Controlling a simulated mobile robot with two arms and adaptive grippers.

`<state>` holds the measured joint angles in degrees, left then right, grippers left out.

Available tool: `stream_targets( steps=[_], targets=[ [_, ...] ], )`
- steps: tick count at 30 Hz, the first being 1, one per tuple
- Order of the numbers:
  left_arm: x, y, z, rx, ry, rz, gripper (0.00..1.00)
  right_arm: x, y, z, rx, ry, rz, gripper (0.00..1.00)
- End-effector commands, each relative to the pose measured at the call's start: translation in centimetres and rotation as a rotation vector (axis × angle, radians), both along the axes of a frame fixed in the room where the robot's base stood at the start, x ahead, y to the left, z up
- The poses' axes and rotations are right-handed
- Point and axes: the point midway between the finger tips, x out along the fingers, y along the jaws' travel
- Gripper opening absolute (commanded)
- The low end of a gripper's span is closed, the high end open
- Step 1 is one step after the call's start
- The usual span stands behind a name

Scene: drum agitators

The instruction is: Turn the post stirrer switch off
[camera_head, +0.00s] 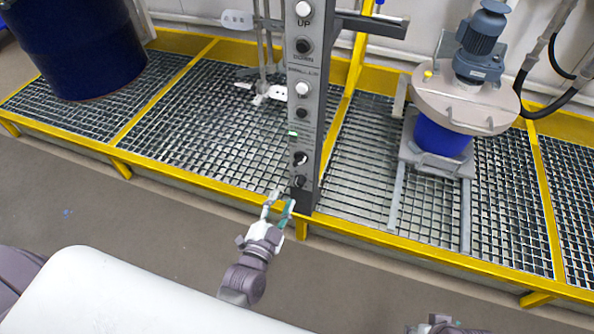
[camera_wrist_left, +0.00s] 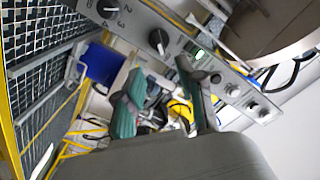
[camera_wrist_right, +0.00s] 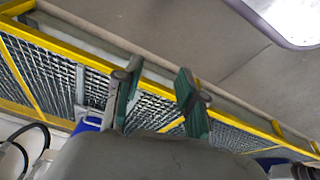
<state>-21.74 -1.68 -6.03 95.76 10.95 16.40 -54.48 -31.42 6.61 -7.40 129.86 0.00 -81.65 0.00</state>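The grey control post (camera_head: 310,110) stands upright at the front of the yellow-framed grating. Its face carries UP and DOWN buttons at the top, more buttons, a small green light (camera_head: 292,133) and two dark rotary knobs low down. The upper knob (camera_head: 300,158) and lower knob (camera_head: 299,181) also show in the left wrist view, as the plain knob (camera_wrist_left: 158,42) and the numbered knob (camera_wrist_left: 108,7). Which one is the stirrer switch I cannot read. My left gripper (camera_head: 280,206) is open and empty, just below the lower knob. My right gripper (camera_wrist_right: 153,88) is open and empty.
A blue drum (camera_head: 75,45) stands at the left. A motor unit (camera_head: 481,45) with a round lid (camera_head: 465,98) sits over a blue vessel at the right. A horizontal arm (camera_head: 370,25) juts right from the post. Stirrer rods hang behind it. The floor in front is clear.

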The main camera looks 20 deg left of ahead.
Motion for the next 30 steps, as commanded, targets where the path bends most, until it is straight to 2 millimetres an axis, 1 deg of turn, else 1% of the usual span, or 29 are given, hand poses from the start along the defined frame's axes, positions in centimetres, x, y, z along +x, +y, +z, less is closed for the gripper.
stream_targets(
  steps=[1, 9, 12, 15, 18, 21, 30],
  targets=[
    [1.1, 0.0, 0.0, -0.001, -0.004, 0.0, 0.39, 0.0, 0.0, 0.4, 0.0, -0.006, 0.0, 0.4],
    [6.9, -0.3, -0.1, -0.004, -0.002, -0.001, 0.39, -1.1, -0.2, 4.2, 0.001, -0.027, -0.002, 0.4],
    [8.8, -0.3, -0.2, -0.002, -0.001, -0.001, 0.39, -1.3, -0.3, 4.2, 0.001, -0.026, -0.003, 0.4],
    [10.2, -0.4, -0.2, -0.004, 0.001, -0.001, 0.39, -1.3, -0.3, 4.1, 0.001, -0.026, -0.003, 0.4],
    [11.2, -0.4, -0.1, -0.002, 0.002, -0.001, 0.39, -1.3, -0.3, 3.9, 0.001, -0.026, -0.003, 0.4],
    [11.8, -0.4, -0.1, -0.002, 0.003, -0.002, 0.39, -1.3, -0.3, 3.8, 0.001, -0.026, -0.003, 0.4],
    [12.0, -0.4, -0.1, -0.003, 0.004, -0.001, 0.39, -1.3, -0.3, 3.8, 0.001, -0.026, -0.003, 0.4]
  ],
)
